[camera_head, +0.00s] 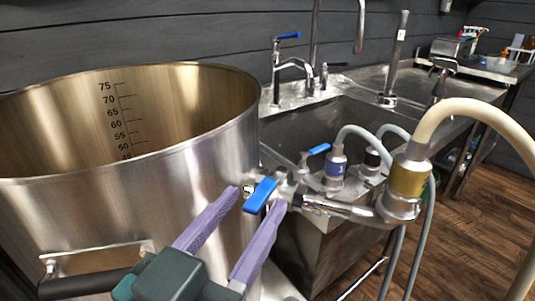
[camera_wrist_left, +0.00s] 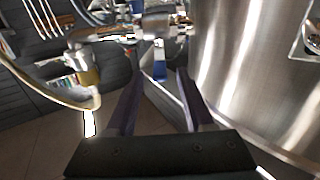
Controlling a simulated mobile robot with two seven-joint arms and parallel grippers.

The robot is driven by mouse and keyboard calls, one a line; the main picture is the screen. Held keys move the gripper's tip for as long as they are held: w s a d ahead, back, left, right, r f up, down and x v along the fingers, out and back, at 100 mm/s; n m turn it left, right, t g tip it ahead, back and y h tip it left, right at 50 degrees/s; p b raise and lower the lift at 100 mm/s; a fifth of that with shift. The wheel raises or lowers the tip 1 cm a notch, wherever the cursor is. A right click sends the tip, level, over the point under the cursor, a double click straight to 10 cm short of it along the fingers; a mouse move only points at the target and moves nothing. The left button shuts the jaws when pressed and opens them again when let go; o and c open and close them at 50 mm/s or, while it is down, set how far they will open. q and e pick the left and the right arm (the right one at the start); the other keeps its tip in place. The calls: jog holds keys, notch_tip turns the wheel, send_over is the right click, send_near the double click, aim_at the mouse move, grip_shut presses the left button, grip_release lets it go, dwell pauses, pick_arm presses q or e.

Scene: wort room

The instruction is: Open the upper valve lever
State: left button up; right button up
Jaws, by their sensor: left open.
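A blue valve lever (camera_head: 260,195) sits on a metal valve at the side of the large steel kettle (camera_head: 190,165), slanting down to the left. My left gripper (camera_head: 255,199) is open, with its two purple fingers pointing at this lever and their tips around it. I cannot tell whether they touch it. In the left wrist view the lever (camera_wrist_left: 160,70) shows between the fingertips, partly blurred. A second blue lever (camera_head: 318,149) sits on another fitting farther back. My right gripper is not in view.
A hose with a brass-coloured coupling (camera_head: 408,178) joins the pipe to the right of the valve. Grey hoses and a pump-like fitting (camera_head: 335,167) stand close behind. The kettle's black handle (camera_head: 85,284) is at lower left. A steel sink (camera_head: 300,125) lies behind; wooden floor is clear at right.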

aim_at(272, 178)
pick_arm(q)
jog(key=x, duration=0.6)
jog(key=shift+w+b, duration=0.15)
jog(key=shift+b, duration=0.15)
grip_shut()
dwell(1.0)
